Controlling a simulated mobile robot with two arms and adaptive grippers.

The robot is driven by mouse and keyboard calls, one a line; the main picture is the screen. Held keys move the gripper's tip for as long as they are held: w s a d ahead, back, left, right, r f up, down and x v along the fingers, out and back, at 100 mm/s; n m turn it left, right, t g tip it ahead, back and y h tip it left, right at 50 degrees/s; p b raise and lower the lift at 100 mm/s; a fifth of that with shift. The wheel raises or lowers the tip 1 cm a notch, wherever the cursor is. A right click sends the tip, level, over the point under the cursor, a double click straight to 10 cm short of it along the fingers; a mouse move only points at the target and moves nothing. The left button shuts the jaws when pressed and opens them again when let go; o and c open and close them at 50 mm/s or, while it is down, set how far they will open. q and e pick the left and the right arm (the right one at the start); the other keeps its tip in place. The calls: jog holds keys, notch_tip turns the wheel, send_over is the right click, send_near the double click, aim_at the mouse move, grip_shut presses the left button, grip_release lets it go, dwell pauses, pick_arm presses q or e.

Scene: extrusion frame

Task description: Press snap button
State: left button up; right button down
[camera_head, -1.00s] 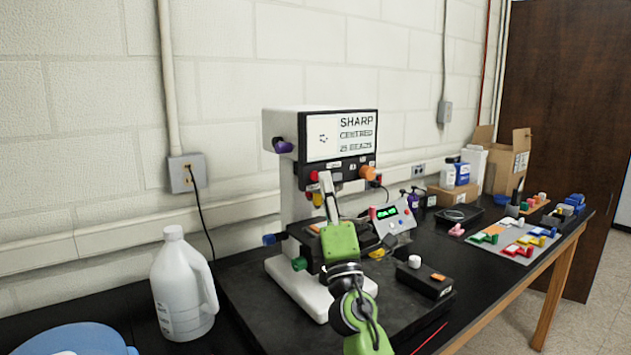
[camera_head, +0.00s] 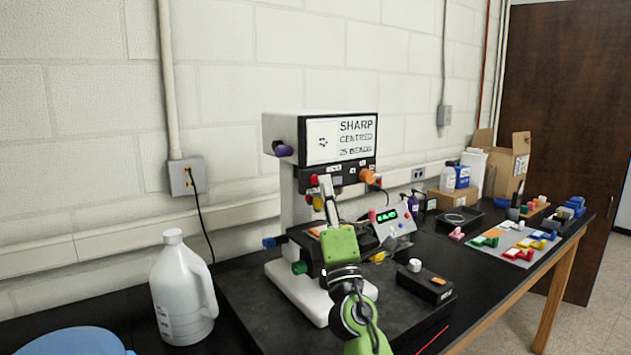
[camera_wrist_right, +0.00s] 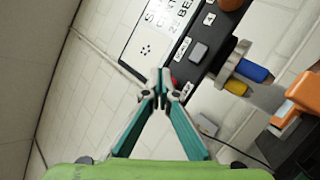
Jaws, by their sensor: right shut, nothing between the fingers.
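The microscope-like instrument (camera_head: 287,126) stands on the bench with a screen (camera_head: 338,138) reading SHARP, CENTRED and 25 BEADS. The black strip under the screen carries small labels, a red button (camera_head: 314,180) and an orange knob (camera_head: 368,176). In the right wrist view the strip also shows a grey square button (camera_wrist_right: 198,52), with the red button (camera_wrist_right: 175,84) below it. My left gripper is out of view.
A tilted control box (camera_head: 393,224) with a green display stands right of the instrument. A black box (camera_head: 428,281) with a white knob sits in front. A white jug (camera_head: 183,290) stands at left. Coloured parts (camera_head: 520,250) lie at right.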

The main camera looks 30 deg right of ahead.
jog(key=shift+w+y, duration=0.1)
jog(key=shift+y, duration=0.2)
jog(key=shift+w+b, duration=0.3)
jog(key=shift+w, duration=0.05)
jog(key=shift+w+b, duration=0.35)
jog(key=shift+w, duration=0.05)
dwell(0.7)
jog(key=shift+s, duration=0.15)
jog(key=shift+s+p, duration=0.4)
jog(key=shift+s, duration=0.3)
jog(key=s+p, duration=0.1)
jog(key=s, duration=0.4)
jog(key=shift+d+p, duration=0.2)
jog(key=shift+p, duration=0.2)
